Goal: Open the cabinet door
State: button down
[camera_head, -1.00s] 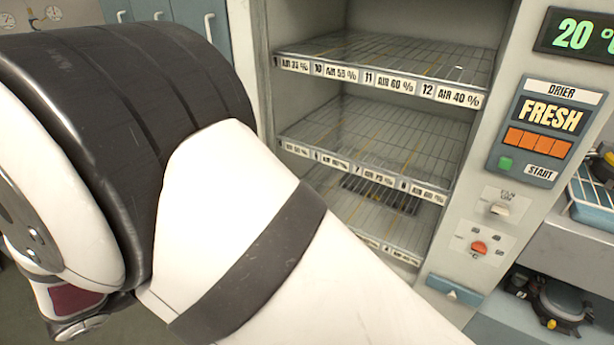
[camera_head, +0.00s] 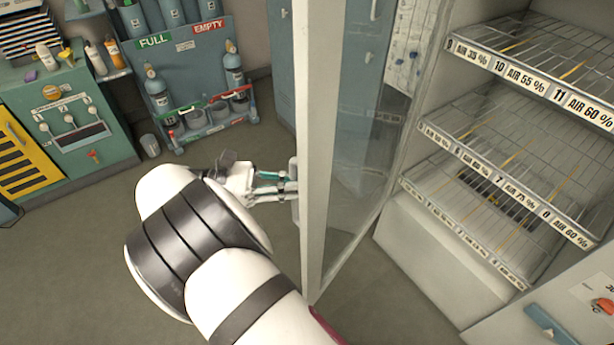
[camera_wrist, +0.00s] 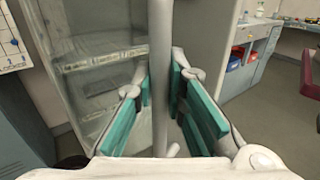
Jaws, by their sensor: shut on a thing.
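The cabinet (camera_head: 440,245) is a pale cabinet with several wire shelves at the right of the head view. Its glass door (camera_head: 345,225), with a white frame, stands swung out from the front, so the shelves are exposed. My gripper (camera_head: 284,187) is at the door's outer side, at the pale handle (camera_head: 294,170). In the wrist view the handle (camera_wrist: 160,50) runs as an upright bar between the teal fingers of my gripper (camera_wrist: 160,82), which are shut on it. The door partly hides the handle and fingertips in the head view.
A bottle rack (camera_head: 190,90) with FULL and EMPTY signs stands at the back left. A green cabinet (camera_head: 75,130) with a yellow panel is at the far left. Blue lockers (camera_head: 360,60) stand behind the door. The floor (camera_head: 80,270) left of my arm is clear.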

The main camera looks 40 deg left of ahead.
jog(key=shift+s+a, duration=0.2)
jog(key=shift+a, duration=0.2)
jog(key=c, duration=1.6)
grip_release()
jog(key=shift+w, duration=0.1)
jog(key=shift+w, duration=0.1)
